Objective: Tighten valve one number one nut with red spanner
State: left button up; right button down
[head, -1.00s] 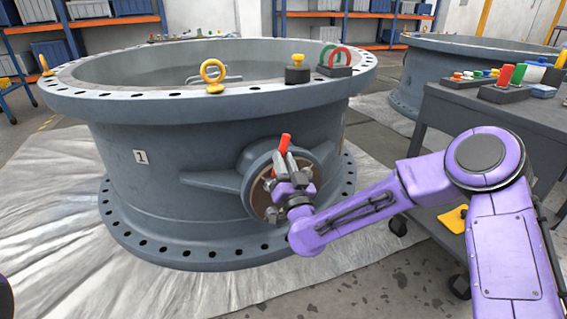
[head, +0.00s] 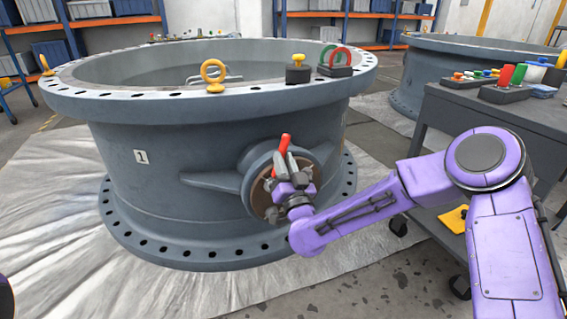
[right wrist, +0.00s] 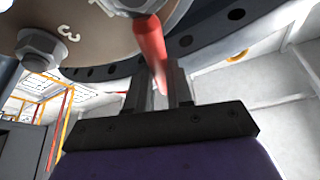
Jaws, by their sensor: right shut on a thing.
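Valve one (head: 160,190) is a large grey flanged ring with a "1" label (head: 141,157) on its side. Its round brown hub plate (right wrist: 100,40) fills the upper left of the right wrist view, with a "3" mark and a hex nut (right wrist: 40,48) beside it. The red spanner (head: 285,142) stands up at the hub; its red handle also shows in the right wrist view (right wrist: 150,42). My right gripper (right wrist: 165,85) is shut on the handle, and the spanner's upper end meets a nut partly cut off by the frame. My left gripper is out of view.
A dark cart (head: 500,120) with coloured tools stands at the right. On the valve's top flange are a yellow eyebolt (head: 213,77), a yellow-knobbed block (head: 298,70) and a holder with red and green rings (head: 334,62). A second valve (head: 425,75) stands behind the cart.

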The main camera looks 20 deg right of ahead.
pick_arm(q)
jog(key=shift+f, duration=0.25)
pick_arm(e)
jog(key=shift+s, duration=1.75)
jog(key=shift+a+n+b, duration=0.15)
jog(key=shift+n+b, duration=0.2)
jog(key=shift+n, duration=0.05)
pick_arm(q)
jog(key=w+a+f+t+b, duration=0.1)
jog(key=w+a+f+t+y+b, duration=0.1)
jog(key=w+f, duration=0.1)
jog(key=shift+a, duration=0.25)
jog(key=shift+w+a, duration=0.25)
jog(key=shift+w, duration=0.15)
pick_arm(e)
jog(key=a+n+y, duration=0.1)
jog(key=n+y, duration=0.1)
jog(key=n, duration=0.2)
jog(key=a+n+y, duration=0.2)
jog(key=n, duration=0.1)
jog(key=a+n+y, duration=0.2)
jog(key=n, duration=0.2)
jog(key=shift+a+f+n+g+y, duration=0.1)
jog(key=shift+a+n+g+y, duration=0.05)
jog(key=shift+n+g+y, duration=0.15)
jog(key=shift+s, duration=0.15)
